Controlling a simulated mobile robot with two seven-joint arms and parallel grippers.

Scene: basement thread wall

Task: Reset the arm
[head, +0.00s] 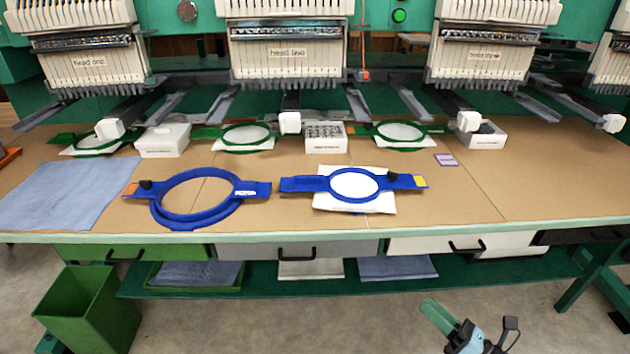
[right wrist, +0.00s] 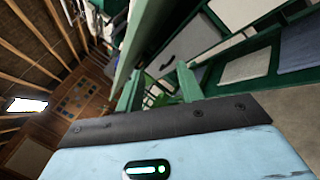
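My right gripper (head: 433,308) shows at the bottom of the head view, with green fingers and a light blue body, in front of the table and below its edge. In the right wrist view its two green fingers (right wrist: 158,86) stand apart with nothing held between them. My left gripper is not in view.
The table (head: 520,190) carries a large blue hoop (head: 160,212), a smaller blue hoop (head: 305,185) on white cloth, a folded blue cloth (head: 65,192) and white boxes (head: 163,140). Drawers (head: 460,244) and a green shelf (head: 330,284) lie below. A green bin (head: 90,308) stands left.

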